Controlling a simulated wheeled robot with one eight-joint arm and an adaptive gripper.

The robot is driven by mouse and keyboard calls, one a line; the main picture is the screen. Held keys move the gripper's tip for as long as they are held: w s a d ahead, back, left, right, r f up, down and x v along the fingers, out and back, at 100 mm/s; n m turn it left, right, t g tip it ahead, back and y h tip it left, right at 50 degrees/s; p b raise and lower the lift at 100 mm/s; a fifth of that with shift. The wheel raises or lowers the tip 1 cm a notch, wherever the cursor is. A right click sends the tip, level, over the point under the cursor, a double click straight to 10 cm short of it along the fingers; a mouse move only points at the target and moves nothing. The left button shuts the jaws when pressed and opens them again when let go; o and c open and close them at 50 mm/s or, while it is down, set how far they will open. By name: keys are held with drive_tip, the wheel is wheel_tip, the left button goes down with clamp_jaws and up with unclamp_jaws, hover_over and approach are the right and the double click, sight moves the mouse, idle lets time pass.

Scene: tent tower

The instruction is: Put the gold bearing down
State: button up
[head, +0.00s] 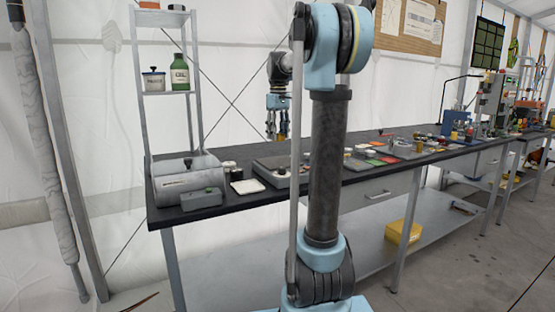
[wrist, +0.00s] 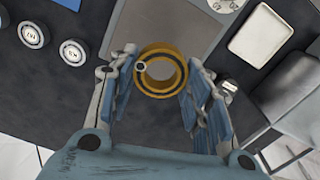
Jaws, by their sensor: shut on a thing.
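The gold bearing (wrist: 163,86) shows in the wrist view as a thick gold ring with a hole through it. It sits between the fingertips of my gripper (wrist: 162,88), which is shut on it. The dark bench top and the edge of a grey box show beyond the ring. In the head view my gripper (head: 276,130) hangs pointing down above the bench, partly beside my own arm. The bearing is too small to make out there.
The dark workbench (head: 222,205) carries a grey metal box (head: 270,172), a white tray (head: 247,186), a grey cylinder housing (head: 180,180) and a small grey-green case (head: 202,198). Several round bearings (wrist: 72,52) lie at the left in the wrist view. A shelf rack (head: 165,93) stands behind.

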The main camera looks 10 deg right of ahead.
sight(278, 161)
drive_tip(key=shift+f, duration=4.3)
drive_tip(key=shift+f, duration=0.1)
drive_tip(key=o, duration=1.2)
wheel_tip(278, 161, up, 12)
drive_tip(key=shift+r, duration=0.15)
drive_tip(key=shift+s, duration=0.1)
